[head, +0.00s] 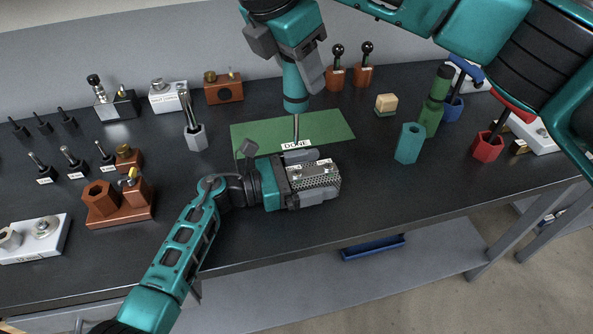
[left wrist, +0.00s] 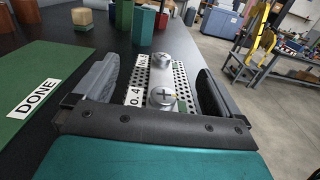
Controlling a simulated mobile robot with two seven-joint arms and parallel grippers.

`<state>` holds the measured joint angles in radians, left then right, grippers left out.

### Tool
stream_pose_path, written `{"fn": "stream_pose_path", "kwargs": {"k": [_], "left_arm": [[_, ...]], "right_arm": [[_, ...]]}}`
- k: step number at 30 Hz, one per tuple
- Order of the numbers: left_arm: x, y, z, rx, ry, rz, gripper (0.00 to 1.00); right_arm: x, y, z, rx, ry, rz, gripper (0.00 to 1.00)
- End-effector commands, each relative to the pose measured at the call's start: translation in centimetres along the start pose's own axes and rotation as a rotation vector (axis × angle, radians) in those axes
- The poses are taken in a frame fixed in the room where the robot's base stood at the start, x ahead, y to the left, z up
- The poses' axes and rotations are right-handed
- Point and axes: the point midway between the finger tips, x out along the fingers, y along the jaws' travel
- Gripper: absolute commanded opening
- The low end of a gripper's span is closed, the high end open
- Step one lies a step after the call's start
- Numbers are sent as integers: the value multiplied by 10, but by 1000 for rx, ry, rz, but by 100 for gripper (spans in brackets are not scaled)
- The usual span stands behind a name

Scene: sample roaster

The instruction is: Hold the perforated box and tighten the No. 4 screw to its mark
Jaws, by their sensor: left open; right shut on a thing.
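The perforated box (head: 313,183) is light metal with holes and lies near the table's front, between the fingers of my left gripper (head: 318,180). In the left wrist view the box (left wrist: 182,84) has visible gaps to both open fingers. The No. 4 screw (left wrist: 162,97) is the nearer cross-head beside the label ending in 4; a second screw (left wrist: 160,60) sits farther along. The No. 4 screw's mark is not clear. My right gripper (head: 298,68) is shut on a teal-handled screwdriver (head: 295,97), whose shaft points down behind the box, apart from the screws.
The green DONE mat (head: 335,125) lies behind the box. A teal hexagonal block (head: 409,143), a green driver (head: 435,105) and a red holder (head: 487,147) stand to the right. Brown blocks (head: 118,205) and several small tools stand left. The table's front edge is close.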

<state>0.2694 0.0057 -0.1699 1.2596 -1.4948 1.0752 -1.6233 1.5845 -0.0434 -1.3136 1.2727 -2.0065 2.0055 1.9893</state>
Motion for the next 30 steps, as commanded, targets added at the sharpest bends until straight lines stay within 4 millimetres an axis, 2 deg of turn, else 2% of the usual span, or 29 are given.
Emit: {"fn": "stream_pose_path", "kwargs": {"k": [4,7,15,21,25,30], "left_arm": [[-3,0,0,0,1,0,98],[-14,0,-1,2,3,1,98],[-70,0,-1,1,6,1,98],[-104,0,-1,0,3,0,98],[-116,0,0,-1,1,1,98],[-121,0,0,0,1,0,98]], "right_arm": [[0,0,0,0,0,1,0],[0,0,0,0,0,1,0],[0,0,0,0,0,1,0],[0,0,0,0,0,1,0],[0,0,0,0,0,1,0],[0,0,0,0,0,1,0]]}}
